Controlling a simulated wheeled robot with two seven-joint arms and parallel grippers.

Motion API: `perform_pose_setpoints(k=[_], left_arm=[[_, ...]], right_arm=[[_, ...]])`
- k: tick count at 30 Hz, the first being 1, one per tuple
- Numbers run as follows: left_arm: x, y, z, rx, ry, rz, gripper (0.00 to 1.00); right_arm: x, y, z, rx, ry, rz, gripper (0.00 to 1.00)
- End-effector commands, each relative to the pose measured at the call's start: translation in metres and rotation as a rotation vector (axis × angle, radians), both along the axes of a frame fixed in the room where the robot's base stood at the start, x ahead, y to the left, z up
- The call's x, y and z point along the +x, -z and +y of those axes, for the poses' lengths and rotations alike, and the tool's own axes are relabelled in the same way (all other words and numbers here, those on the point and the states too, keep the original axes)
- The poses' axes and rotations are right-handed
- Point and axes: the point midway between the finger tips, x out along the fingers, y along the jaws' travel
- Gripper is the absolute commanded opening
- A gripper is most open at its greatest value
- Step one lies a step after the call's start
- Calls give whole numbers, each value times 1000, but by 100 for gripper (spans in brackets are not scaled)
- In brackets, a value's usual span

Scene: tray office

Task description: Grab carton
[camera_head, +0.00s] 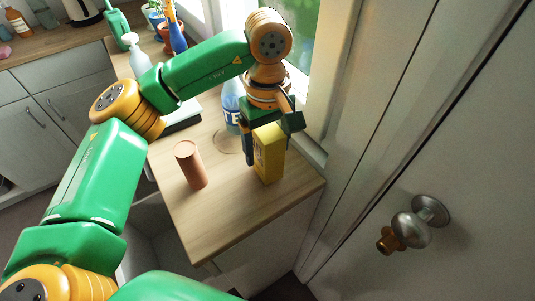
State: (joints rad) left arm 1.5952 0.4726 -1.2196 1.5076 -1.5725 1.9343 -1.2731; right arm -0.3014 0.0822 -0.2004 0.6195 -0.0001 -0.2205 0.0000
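A yellow carton (269,158) stands upright on the light wooden counter (232,222), near its right edge. My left gripper (270,136) comes down over the carton from above and behind. One dark finger shows at the carton's left side and the other at its upper right. The gripper hides part of the carton's top and back. I cannot tell whether the fingers touch the carton or stand slightly apart from it. My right gripper is not in view.
A brown cylinder (190,165) stands left of the carton. A blue-and-white bottle (232,106) stands behind the gripper. A white bottle (138,58) is farther back. A white door with a round metal knob (412,230) is at right. The counter's front is clear.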

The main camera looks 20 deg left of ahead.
Motion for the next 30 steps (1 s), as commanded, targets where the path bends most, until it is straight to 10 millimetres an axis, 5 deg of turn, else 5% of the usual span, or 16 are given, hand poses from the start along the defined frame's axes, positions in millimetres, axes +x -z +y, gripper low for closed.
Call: perform_pose_setpoints(k=[1,8,20,23,30], left_arm=[[0,0,0,0,0,0,64],[0,0,0,0,0,0,2],[1,-16,-1,-1,0,-1,2],[-1,-37,2,-2,0,-5,2],[-42,-101,48,-1,-5,-9,2]], right_arm=[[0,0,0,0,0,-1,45],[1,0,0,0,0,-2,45],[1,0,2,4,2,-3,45],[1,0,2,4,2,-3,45],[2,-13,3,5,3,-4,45]])
